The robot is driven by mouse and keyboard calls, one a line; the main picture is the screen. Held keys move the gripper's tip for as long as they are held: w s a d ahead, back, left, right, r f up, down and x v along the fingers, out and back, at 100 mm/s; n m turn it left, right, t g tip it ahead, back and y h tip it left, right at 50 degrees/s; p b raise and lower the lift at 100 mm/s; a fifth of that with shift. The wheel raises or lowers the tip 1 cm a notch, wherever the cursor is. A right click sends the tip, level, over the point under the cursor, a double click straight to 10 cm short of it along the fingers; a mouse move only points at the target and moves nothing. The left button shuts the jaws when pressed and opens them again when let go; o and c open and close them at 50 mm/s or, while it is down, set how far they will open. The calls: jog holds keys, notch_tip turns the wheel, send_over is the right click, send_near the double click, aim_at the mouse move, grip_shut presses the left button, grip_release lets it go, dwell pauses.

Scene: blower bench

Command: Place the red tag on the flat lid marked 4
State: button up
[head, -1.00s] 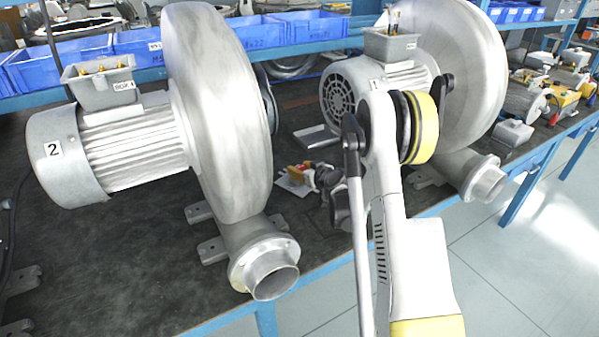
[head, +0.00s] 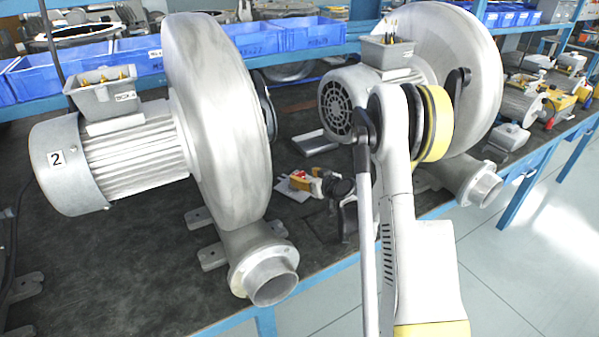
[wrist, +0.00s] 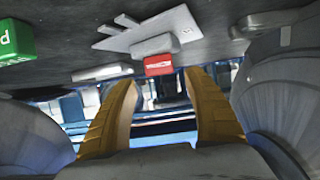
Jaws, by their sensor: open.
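A small red tag (wrist: 158,65) with a pale marking shows in the wrist view, beside a light grey block on a flat pale plate (wrist: 118,40). My gripper (wrist: 159,82) has its two yellow fingers spread, with the tag in line with the gap just beyond the tips. I cannot tell whether the fingers reach around it. In the head view the gripper (head: 316,184) is low over the bench between the two blowers, by the pale plate (head: 294,192) and a small red patch. I cannot read a 4 on any lid.
Blower 2 (head: 110,155) stands left of the gripper, and another blower (head: 465,75) stands to the right behind my arm. A green block (wrist: 14,42) is at the wrist view's left edge. Blue bins (head: 310,34) line the back.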

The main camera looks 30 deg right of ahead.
jog(key=p+v, duration=0.1)
jog(key=v, duration=0.6)
dwell(0.3)
